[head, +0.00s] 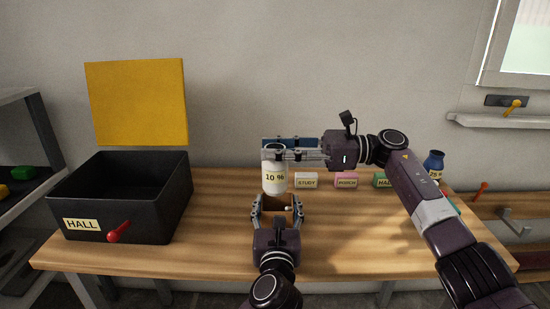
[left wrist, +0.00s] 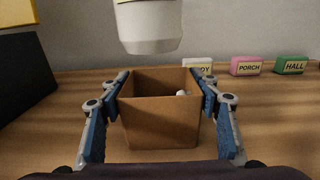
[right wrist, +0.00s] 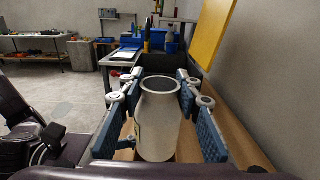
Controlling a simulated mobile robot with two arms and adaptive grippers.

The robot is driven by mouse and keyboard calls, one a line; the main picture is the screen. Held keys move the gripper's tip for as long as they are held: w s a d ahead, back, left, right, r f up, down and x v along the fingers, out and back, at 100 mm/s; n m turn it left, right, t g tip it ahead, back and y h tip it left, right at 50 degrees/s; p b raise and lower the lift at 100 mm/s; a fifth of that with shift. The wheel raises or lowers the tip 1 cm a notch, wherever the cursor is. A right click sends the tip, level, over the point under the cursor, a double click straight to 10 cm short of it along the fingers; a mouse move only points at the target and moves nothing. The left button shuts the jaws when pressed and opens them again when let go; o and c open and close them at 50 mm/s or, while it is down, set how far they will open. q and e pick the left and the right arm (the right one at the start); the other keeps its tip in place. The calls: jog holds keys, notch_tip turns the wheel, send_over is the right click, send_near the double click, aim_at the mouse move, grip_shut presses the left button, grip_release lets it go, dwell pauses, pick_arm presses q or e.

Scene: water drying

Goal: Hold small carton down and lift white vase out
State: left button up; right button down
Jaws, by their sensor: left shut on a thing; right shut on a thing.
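The small carton (left wrist: 160,122) is a brown open-topped box standing on the wooden table; it also shows in the head view (head: 277,215). My left gripper (left wrist: 160,90) is shut on it, one finger pad against each side. A small pale thing (left wrist: 182,93) shows inside the carton. The white vase (head: 274,178), labelled "10 %", is upright above the carton, its base clear of the rim in the left wrist view (left wrist: 148,28). My right gripper (head: 275,151) is shut on the vase near its top, with a finger on each side in the right wrist view (right wrist: 160,110).
Small blocks labelled STUDY (head: 307,181), PORCH (head: 346,182) and HALL (head: 382,180) line the table's back. A blue vase (head: 433,163) stands back right. The front right table is clear.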

pick_arm(q)
jog(key=o, duration=1.2)
jog(key=shift+o, duration=0.2)
jog(key=shift+s, duration=0.1)
